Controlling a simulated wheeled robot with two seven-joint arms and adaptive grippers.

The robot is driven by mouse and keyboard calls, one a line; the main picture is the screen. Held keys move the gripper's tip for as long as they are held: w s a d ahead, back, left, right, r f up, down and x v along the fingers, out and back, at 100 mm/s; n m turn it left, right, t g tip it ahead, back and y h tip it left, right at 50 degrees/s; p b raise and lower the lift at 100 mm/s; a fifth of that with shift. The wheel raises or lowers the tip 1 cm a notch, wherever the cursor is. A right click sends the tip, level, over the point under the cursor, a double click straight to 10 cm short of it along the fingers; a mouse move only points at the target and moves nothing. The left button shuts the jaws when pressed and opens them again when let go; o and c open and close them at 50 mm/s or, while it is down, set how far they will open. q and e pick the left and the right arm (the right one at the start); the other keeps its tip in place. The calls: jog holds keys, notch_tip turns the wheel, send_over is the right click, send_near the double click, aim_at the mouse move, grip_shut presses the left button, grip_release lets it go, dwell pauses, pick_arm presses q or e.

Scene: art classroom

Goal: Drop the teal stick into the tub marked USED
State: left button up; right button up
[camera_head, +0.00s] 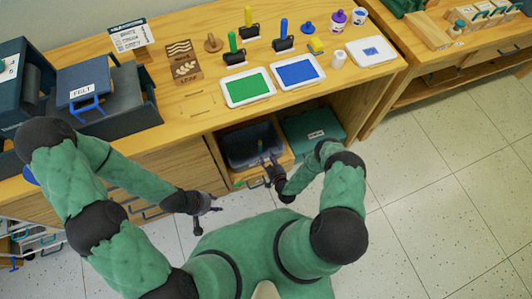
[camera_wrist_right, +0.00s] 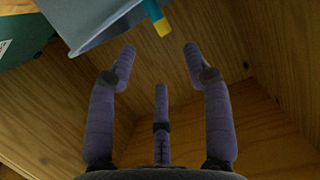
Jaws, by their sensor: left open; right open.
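A teal-blue stick with a yellow end (camera_wrist_right: 157,17) shows at the top of the right wrist view. It is beyond my right fingertips, by the edge of a grey-blue tub (camera_wrist_right: 105,22). I cannot tell whether it rests in the tub or is in the air. In the head view the open dark tub (camera_head: 235,150) stands in the low shelf bay; no USED mark is readable. My right gripper (camera_head: 268,164) is open and empty at the tub's front; its spread fingers show in the wrist view (camera_wrist_right: 160,52). My left gripper (camera_head: 214,203) is open and empty, left of the bay.
A teal box (camera_head: 312,135) with a label stands right of the tub. The wooden bench top (camera_head: 195,105) above holds green and blue pads (camera_head: 297,71), upright coloured sticks and cups. Shelf boards close in around the right gripper. The tiled floor at right is clear.

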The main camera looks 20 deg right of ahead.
jog(key=s+a+r+m+g+y, duration=0.1)
jog(key=s+a+r+g+y, duration=0.3)
jog(key=r+g, duration=0.5)
jog(key=s+a+r+m+g, duration=0.1)
jog(key=s+a+r+g, duration=0.1)
jog(key=s+r, duration=0.4)
jog(key=s+a+r+g, duration=0.3)
jog(key=s+r, duration=0.4)
jog(key=s, duration=0.3)
jog(key=shift+a+r+m+h, duration=0.25)
jog(key=shift+a+m+h, duration=0.05)
jog(key=shift+a+m, duration=0.1)
